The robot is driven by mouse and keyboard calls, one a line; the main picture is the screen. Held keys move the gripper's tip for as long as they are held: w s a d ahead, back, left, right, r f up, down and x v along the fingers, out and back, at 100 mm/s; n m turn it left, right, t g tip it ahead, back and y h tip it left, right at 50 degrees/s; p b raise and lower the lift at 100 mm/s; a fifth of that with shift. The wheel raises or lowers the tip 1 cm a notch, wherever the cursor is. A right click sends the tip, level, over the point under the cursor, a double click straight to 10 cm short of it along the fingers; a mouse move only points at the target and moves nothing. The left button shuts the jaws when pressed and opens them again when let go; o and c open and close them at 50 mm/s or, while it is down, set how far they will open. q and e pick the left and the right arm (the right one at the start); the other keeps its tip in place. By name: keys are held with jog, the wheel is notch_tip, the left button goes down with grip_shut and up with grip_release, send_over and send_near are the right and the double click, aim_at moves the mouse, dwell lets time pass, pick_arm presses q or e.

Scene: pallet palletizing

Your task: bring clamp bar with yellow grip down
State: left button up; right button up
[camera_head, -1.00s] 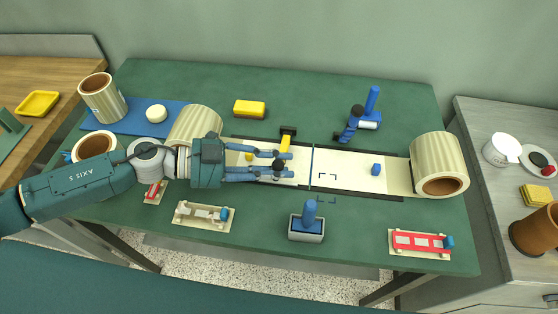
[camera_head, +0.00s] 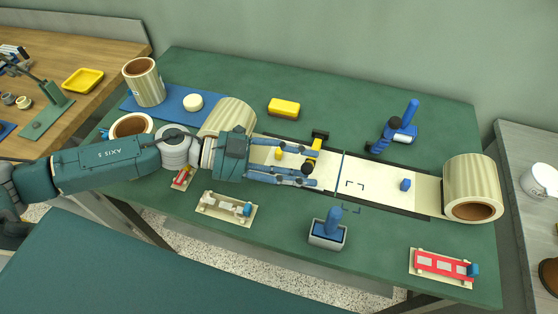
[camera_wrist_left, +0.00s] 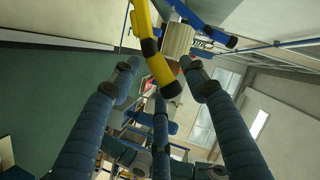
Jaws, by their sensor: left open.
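The clamp bar with its yellow grip and black end (camera_head: 318,140) stands up at the back edge of the white strip. It lies just beyond the fingertips of my left gripper (camera_head: 309,175) in the head view. That gripper is open over the strip, with its fingers pointing right. In the left wrist view the yellow grip (camera_wrist_left: 144,22) slants down from the top, with its dark lower part between my open fingers (camera_wrist_left: 163,75). I see no clear contact. My right gripper is not in view.
A second clamp with a blue handle (camera_head: 408,114) stands behind the strip to the right. A striped roll (camera_head: 470,180) stands at the right end. A yellow block (camera_head: 284,107) lies behind. A blue-handled tool (camera_head: 333,222) stands in front.

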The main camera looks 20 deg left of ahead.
pick_arm(q)
jog(key=v, duration=1)
jog(key=shift+a+r, duration=0.15)
jog(key=shift+a, duration=0.15)
jog(key=shift+s, duration=0.15)
